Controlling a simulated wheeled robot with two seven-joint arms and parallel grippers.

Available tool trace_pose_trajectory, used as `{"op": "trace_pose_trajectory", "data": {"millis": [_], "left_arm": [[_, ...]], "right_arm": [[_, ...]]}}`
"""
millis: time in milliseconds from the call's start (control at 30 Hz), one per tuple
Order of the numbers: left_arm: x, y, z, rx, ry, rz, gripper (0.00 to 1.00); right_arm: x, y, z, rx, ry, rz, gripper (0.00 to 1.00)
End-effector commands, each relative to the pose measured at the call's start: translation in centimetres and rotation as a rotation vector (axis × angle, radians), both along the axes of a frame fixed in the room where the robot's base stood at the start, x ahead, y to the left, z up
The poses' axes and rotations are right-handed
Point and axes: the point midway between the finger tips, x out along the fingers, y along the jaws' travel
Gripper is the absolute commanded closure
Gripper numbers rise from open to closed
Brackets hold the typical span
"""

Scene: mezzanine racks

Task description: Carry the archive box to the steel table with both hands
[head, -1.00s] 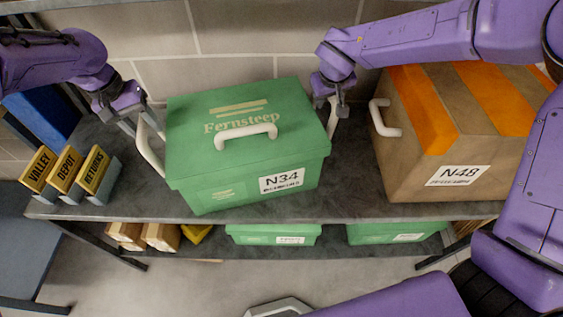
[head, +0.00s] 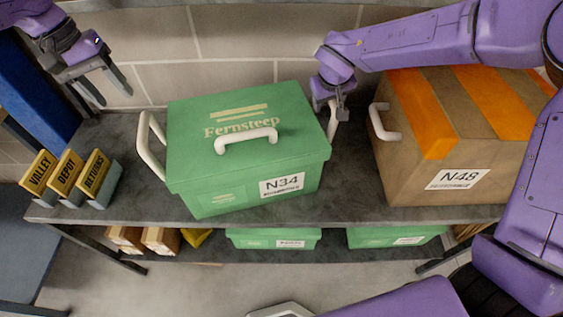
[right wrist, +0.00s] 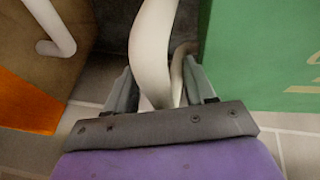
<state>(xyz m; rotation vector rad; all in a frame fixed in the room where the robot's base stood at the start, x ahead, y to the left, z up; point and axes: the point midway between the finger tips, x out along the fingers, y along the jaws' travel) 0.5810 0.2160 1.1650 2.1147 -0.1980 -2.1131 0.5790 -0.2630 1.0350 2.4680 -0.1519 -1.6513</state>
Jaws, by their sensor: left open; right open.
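The green archive box (head: 245,150), labelled N34 and Fernsteep, stands on the grey shelf in the head view. It has a white handle on its lid and white side handles; the left side handle (head: 151,147) is free. My left gripper (head: 100,95) is open and empty, up and to the left of that handle. My right gripper (head: 338,112) is at the box's right side handle. In the right wrist view its open fingers (right wrist: 160,88) stand on either side of this white handle (right wrist: 152,50). The steel table cannot be made out for certain.
A brown box (head: 450,150) with orange stripes, labelled N48, stands close to the right. Small signs (head: 70,178) reading Valley, Depot and Returns stand at the shelf's left. More green boxes (head: 272,238) sit on the shelf below. A brick wall is behind.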

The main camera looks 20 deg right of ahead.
Motion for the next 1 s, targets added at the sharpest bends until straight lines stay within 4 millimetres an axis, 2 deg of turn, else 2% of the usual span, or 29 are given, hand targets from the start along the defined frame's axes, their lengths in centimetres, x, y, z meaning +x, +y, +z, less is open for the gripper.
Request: {"op": "trace_pose_trajectory", "data": {"millis": [167, 400, 500, 633, 1000], "left_arm": [[0.0, 0.0, 0.1, 0.0, 0.001, 0.0, 0.46], [0.0, 0.0, 0.0, 0.0, 0.0, 0.0, 0.46], [0.0, 0.0, 0.0, 0.0, 0.0, 0.0, 0.46], [0.0, 0.0, 0.0, 0.0, 0.0, 0.0, 0.46], [0.0, 0.0, 0.3, 0.0, 0.0, 0.0, 0.46]], "right_arm": [[-1.1, 0.6, 3.0, 0.004, -0.005, 0.0, 0.46], [-3.5, 1.7, 8.4, 0.002, -0.006, 0.001, 0.46], [-4.1, 1.9, 9.8, 0.001, -0.004, 0.001, 0.46], [-4.6, 2.1, 10.7, 0.001, -0.003, 0.001, 0.46], [-4.6, 2.1, 11.1, 0.0, -0.002, 0.0, 0.46]]}}
